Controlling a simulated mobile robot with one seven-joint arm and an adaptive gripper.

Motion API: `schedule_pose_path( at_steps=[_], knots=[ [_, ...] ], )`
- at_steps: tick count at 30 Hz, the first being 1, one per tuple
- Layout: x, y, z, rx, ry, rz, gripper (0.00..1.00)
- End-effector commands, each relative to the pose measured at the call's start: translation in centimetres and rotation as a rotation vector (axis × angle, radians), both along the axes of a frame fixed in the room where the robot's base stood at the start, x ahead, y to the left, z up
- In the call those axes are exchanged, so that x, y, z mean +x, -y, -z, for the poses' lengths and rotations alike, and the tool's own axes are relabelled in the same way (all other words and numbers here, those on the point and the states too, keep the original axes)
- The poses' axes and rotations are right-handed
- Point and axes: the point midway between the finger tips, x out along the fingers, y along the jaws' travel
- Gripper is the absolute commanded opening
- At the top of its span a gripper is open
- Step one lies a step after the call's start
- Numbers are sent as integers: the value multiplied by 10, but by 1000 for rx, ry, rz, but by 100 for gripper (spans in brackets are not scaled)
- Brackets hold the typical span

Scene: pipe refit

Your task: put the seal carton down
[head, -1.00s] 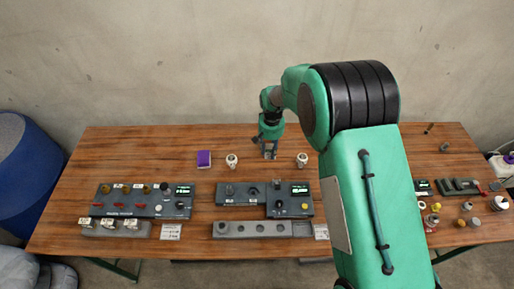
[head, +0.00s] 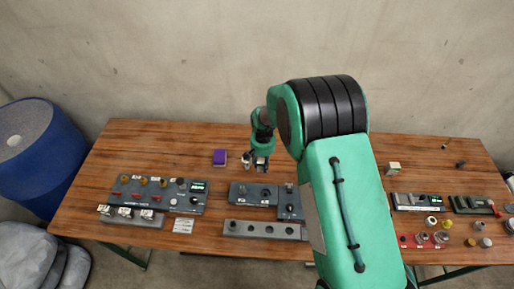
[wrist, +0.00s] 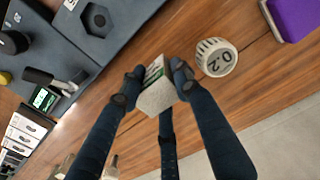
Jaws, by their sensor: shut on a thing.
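The seal carton, a small pale speckled box with a green and white label (wrist: 154,95), sits between the fingers of my gripper (wrist: 156,82) in the wrist view. The fingers are shut on its sides. In the head view, my gripper (head: 261,161) is over the back middle of the wooden table, behind the grey panel. The carton there is small and partly covered by the fingers. I cannot tell whether its underside touches the table.
A white round fitting marked with digits (wrist: 216,57) stands close beside the carton. A purple box (head: 220,157) lies farther left. The dark grey panel (head: 253,193) is in front. A cream box (head: 393,168) stands to the right. Bare wood shows at the back left.

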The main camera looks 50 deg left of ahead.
Motion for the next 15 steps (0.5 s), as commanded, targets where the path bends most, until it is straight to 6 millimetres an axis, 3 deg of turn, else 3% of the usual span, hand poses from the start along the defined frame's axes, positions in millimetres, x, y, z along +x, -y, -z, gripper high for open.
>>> schedule_pose_path(
  at_steps=[15],
  knots=[
    [31,-50,6,1,1,0,6]
  ],
)
